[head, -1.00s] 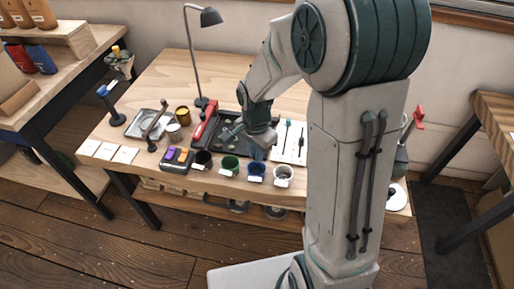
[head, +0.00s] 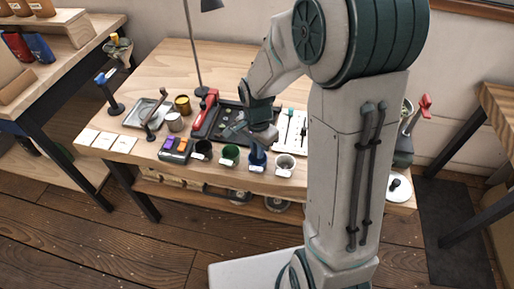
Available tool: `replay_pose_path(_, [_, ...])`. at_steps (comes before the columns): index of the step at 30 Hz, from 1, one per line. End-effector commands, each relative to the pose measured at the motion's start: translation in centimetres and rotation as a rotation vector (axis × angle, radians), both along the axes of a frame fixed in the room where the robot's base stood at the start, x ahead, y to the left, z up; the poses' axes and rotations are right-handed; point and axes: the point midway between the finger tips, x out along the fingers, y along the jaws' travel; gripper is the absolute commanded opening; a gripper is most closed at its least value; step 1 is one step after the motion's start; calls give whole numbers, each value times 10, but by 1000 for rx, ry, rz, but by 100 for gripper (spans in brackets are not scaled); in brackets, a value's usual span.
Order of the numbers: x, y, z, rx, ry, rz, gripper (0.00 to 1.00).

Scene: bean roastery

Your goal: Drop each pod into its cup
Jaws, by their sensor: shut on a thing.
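A row of small cups stands along the table's front edge: a black cup (head: 203,148), a green cup (head: 230,154), a blue cup (head: 257,160) and a pale grey cup (head: 284,163). Each has a white label in front. Behind them a dark tray (head: 228,131) holds small dark round shapes, too small to tell apart. My gripper (head: 259,146) points down over the front of the tray, close above and behind the blue cup. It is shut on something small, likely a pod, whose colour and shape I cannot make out.
A purple-and-orange box (head: 174,149), a red-handled tool (head: 205,112), metal and gold cups (head: 182,104) and a lamp stand (head: 194,50) are left of my arm. A white sheet with slim tools (head: 291,131) lies right. The table's back left is clear.

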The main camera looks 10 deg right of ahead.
Motion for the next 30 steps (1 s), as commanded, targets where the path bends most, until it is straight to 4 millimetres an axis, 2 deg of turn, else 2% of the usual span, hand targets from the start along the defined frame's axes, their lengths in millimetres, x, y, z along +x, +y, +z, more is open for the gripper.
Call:
replay_pose_path(1, [0, 0, 0, 0, 0, 0, 20])
replay_pose_path(3, [0, 0, 0, 0, 0, 0, 37])
replay_pose_path(14, [0, 0, 5, 0, -1, -1, 37])
replay_pose_path(17, [1, 0, 18, 0, -4, -1, 37])
replay_pose_path(30, [1, 0, 113, 0, -4, -1, 37])
